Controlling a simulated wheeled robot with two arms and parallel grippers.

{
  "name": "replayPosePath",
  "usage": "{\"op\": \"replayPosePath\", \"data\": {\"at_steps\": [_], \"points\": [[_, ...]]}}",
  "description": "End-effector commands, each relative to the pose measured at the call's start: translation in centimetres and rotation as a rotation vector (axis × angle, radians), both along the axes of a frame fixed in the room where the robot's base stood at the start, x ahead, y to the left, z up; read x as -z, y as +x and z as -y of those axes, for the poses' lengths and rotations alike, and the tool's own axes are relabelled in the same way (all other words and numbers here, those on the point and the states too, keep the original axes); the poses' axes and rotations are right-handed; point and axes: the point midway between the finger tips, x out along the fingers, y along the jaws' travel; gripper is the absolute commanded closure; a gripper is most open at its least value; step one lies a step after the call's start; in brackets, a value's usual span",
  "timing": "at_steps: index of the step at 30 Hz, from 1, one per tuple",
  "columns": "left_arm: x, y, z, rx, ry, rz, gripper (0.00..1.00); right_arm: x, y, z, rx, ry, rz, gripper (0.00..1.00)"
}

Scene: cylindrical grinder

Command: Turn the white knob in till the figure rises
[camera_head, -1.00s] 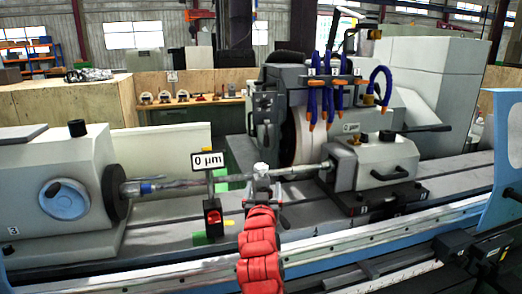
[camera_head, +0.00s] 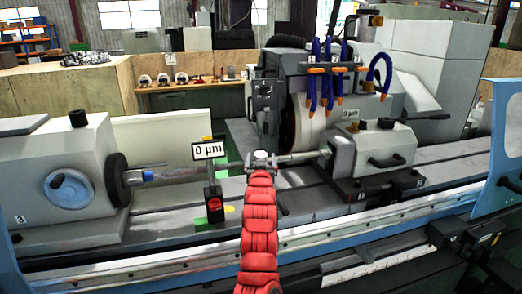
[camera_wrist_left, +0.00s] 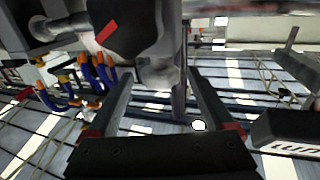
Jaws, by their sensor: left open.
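The gauge sign (camera_head: 208,150) reads "0 µm" and stands on a black post with a red part, left of centre in the head view. A small white piece, apparently the white knob (camera_head: 261,155), tops the support at the long shaft (camera_head: 185,174). My left arm, in red segments, reaches up to this support, and its gripper (camera_head: 262,168) is mostly hidden behind the arm. In the left wrist view my gripper (camera_wrist_left: 160,82) has its two dark fingers apart, with grey metal beyond and between them. A small white disc shows near the right finger; I cannot tell if it is the knob.
The grey headstock (camera_head: 72,175) is at the left and the tailstock (camera_head: 375,150) at the right. The grinding wheel (camera_head: 306,125) and blue-orange coolant hoses (camera_head: 328,75) are behind the shaft. A blue guard (camera_head: 496,150) stands at the far right.

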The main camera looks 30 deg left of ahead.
Motion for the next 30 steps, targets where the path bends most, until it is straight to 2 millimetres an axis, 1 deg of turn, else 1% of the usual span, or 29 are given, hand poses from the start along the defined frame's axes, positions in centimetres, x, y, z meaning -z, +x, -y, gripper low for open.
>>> {"op": "replayPosePath", "data": {"at_steps": [1, 6, 10, 15, 24, 25, 26, 30], "points": [[-0.2, 0.7, -0.3, 0.002, 0.003, -0.004, 0.14, -0.3, 0.0, 0.0, 0.0, 0.0, 0.0, 1.0], [-0.1, 2.5, -1.5, 0.003, 0.005, -0.003, 0.14, -0.6, 0.0, 0.0, 0.0, 0.0, 0.0, 1.0], [0.0, 3.5, -2.1, 0.003, 0.003, -0.005, 0.14, -0.8, 0.0, 0.0, 0.0, 0.0, 0.0, 1.0], [0.0, 4.1, -2.7, 0.0, 0.002, -0.001, 0.14, -0.8, 0.0, 0.0, 0.0, 0.0, 0.0, 1.0], [0.0, 4.2, -2.8, 0.001, 0.0, 0.0, 0.14, -0.8, 0.0, 0.0, 0.0, 0.0, 0.0, 1.0], [0.0, 4.2, -2.8, 0.0, 0.0, 0.0, 0.15, -0.8, 0.0, 0.0, 0.0, 0.0, 0.0, 1.0], [0.0, 4.2, -2.8, 0.001, 0.0, 0.0, 0.21, -0.8, 0.0, 0.0, 0.0, 0.0, 0.0, 1.0], [0.1, 4.2, -2.8, 0.001, -0.001, -0.001, 0.46, -0.8, 0.0, 0.0, 0.0, 0.0, 0.0, 1.0]]}}
